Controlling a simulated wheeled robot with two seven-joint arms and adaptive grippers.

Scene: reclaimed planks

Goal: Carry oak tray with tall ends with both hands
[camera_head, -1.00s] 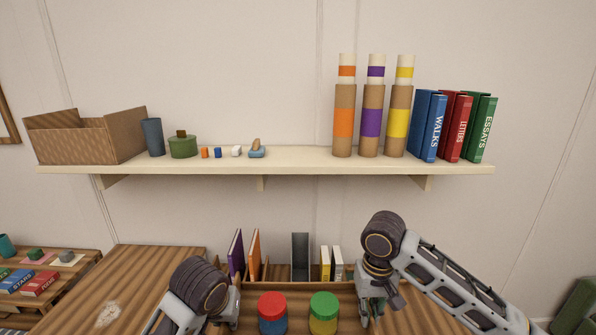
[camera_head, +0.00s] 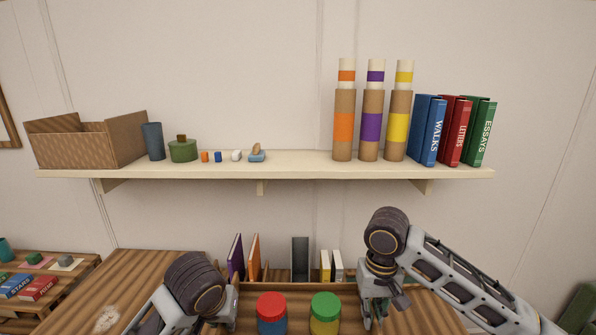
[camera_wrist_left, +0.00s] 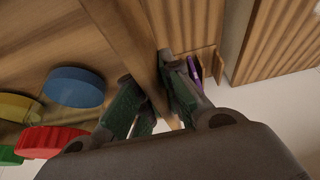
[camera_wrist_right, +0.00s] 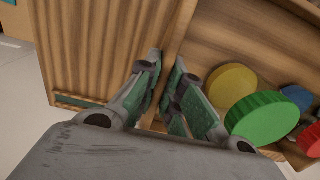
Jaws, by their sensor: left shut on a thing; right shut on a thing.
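The oak tray shows as a wooden end wall in the left wrist view (camera_wrist_left: 130,35) and another in the right wrist view (camera_wrist_right: 181,32). In the head view, only part of it shows at the bottom edge. My left gripper (camera_head: 226,306) is shut on one end wall, with a finger on each side. My right gripper (camera_head: 374,308) is shut on the opposite end wall. Between them, a red-lidded blue container (camera_head: 271,312) and a green-lidded yellow container (camera_head: 325,312) stand side by side in the tray. The tray's underside is hidden.
Behind the tray, a wooden organizer holds a purple book (camera_head: 235,258), an orange book (camera_head: 253,258) and other items. A wall shelf (camera_head: 300,164) with several objects is above. A plank tabletop (camera_head: 150,275) lies left, and a low side table (camera_head: 75,272) stands farther left.

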